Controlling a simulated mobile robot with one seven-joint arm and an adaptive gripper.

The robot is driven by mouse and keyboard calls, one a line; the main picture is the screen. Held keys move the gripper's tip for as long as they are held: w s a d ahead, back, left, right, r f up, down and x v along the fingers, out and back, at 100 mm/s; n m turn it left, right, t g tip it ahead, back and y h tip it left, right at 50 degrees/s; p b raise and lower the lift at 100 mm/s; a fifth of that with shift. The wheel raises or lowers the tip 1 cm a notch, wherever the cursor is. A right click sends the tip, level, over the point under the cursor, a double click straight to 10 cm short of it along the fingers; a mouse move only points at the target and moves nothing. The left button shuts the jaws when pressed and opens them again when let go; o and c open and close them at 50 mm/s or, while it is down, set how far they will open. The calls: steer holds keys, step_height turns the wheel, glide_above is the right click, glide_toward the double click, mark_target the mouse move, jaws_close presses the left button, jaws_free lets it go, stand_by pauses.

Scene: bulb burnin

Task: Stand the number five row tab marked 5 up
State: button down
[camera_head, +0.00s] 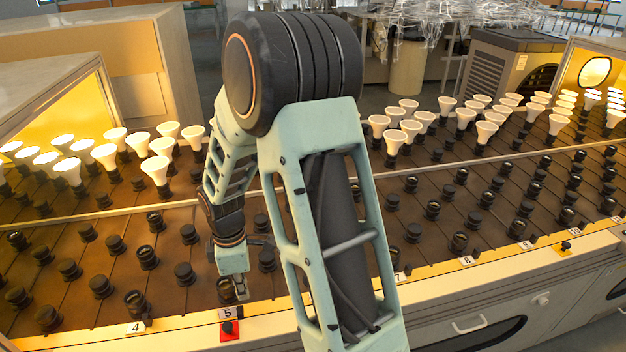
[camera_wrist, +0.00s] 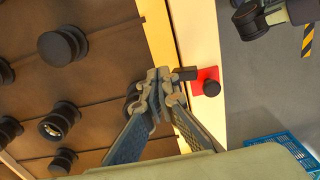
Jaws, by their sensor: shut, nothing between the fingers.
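The white label marked 5 (camera_head: 226,313) is on the pale front rail of the rack in the head view. A red plate with a black knob (camera_head: 229,330) sits just below it, and also shows in the wrist view (camera_wrist: 207,82). A small dark tab (camera_wrist: 185,74) lies beside the red plate at the rail; I cannot tell its exact tilt. My gripper (camera_head: 241,295) is over the front edge of row 5, pointing down. In the wrist view my gripper (camera_wrist: 165,78) is shut and empty, its fingertips close beside the dark tab; contact is unclear. In the head view the gripper partly hides this spot.
Black sockets (camera_head: 147,257) stand in rows on the brown deck around the gripper; one is close behind the fingers. Lit white bulbs (camera_head: 156,170) fill the back rows.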

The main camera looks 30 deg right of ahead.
steer(key=shift+w+r, duration=0.25)
steer(key=shift+r, duration=0.05)
step_height(320, 180, up, 6)
steer(key=p, duration=0.5)
stand_by(0.5)
